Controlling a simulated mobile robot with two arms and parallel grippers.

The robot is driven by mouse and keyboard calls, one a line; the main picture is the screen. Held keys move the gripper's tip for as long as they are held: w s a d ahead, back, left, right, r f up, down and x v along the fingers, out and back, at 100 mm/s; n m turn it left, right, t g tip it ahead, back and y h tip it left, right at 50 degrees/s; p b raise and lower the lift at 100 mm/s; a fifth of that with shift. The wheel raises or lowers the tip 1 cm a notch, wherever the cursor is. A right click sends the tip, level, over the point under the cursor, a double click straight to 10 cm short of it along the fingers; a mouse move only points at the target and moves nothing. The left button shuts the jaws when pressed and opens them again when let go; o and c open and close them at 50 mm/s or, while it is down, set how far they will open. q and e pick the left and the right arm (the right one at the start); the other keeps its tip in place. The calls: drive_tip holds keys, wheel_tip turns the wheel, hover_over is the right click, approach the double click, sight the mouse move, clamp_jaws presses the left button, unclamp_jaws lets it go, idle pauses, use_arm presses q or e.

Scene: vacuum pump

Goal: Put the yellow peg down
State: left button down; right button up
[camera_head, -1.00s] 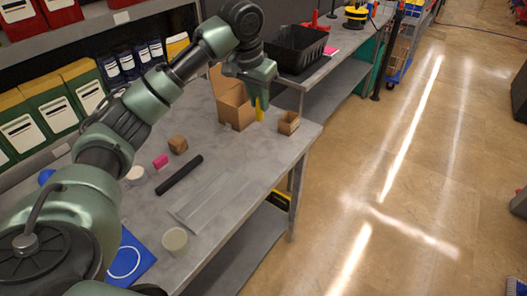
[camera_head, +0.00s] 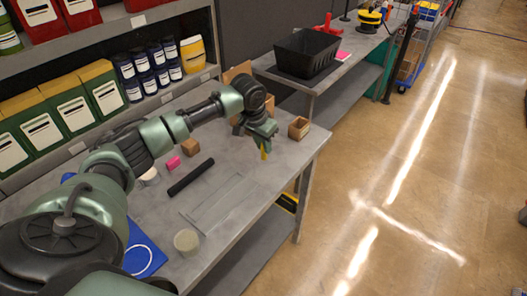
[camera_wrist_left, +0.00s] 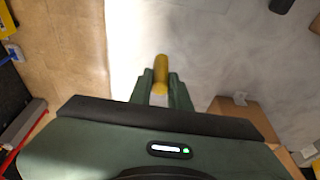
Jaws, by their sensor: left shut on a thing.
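The yellow peg (camera_head: 264,153) is held in my left gripper (camera_head: 262,136) and points downward over the grey table (camera_head: 225,207), near its right edge. In the left wrist view the peg (camera_wrist_left: 161,70) shows between the two green fingers (camera_wrist_left: 160,90), which are shut on it. I cannot tell whether the peg's lower end touches the table. My right gripper is not in view.
A small open cardboard box (camera_head: 299,128) stands right of the gripper. A larger cardboard box (camera_head: 238,72) is partly hidden behind my arm. Bare tabletop surrounds the peg.

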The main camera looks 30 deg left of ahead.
sight(262, 148)
use_arm(q)
drive_tip(key=shift+f+p, duration=0.3)
drive_tip(key=shift+f, duration=1.55)
drive_tip(key=c, duration=1.3)
unclamp_jaws()
drive_tip(key=shift+f, duration=0.15)
drive_tip(key=shift+r, duration=0.45)
drive_tip(key=b+v, duration=0.2)
drive_tip(key=v, duration=0.9)
drive_tip(key=shift+s+r, duration=0.15)
drive_tip(key=shift+r, duration=0.1)
